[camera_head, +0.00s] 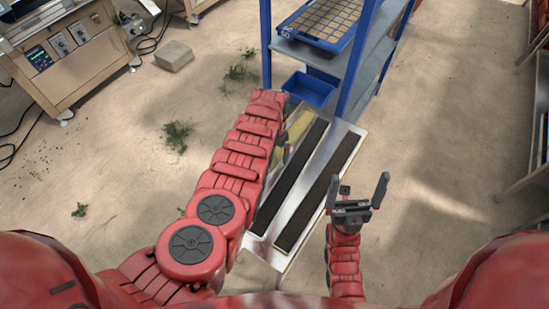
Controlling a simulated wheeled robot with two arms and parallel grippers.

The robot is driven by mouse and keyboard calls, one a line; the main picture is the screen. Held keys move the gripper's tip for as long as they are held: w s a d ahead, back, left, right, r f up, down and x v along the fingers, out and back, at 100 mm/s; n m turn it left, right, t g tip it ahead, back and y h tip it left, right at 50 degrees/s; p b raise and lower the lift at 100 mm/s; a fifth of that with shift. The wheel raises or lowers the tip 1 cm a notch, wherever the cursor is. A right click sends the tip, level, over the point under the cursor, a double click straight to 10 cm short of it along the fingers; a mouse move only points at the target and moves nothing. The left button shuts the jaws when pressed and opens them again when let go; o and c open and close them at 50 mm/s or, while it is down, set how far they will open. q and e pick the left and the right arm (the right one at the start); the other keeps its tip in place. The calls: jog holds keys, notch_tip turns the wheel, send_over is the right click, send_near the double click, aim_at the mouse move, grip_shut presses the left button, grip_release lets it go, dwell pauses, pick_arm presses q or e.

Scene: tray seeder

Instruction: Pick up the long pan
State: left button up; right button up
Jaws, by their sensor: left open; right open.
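A long, narrow pan with dark filling (318,203) lies lengthwise on a silver surface below the blue shelf frame. A second, similar dark strip (290,178) lies parallel to its left. I cannot tell which one the task means. My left arm reaches in over the left edge of the silver surface. Its gripper (284,142) is mostly hidden behind the arm, beside the far part of the left strip; only a small part shows. My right gripper (357,188) is open and empty, with its fingers spread, to the right of the right strip and apart from it.
A blue-framed shelf (365,45) stands at the far end, holding a blue seed tray (318,40) and a blue bin (308,88). A wooden bench with devices (80,62) is at the upper left. A brick (174,56) and weeds lie on the sandy floor. Right floor is clear.

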pick_arm(q)
jog(key=shift+w+f, duration=0.1)
jog(key=shift+f, duration=0.4)
jog(key=shift+r, duration=0.1)
jog(key=shift+c, duration=0.3)
jog(key=c, duration=1.2)
jog(key=shift+c, duration=0.2)
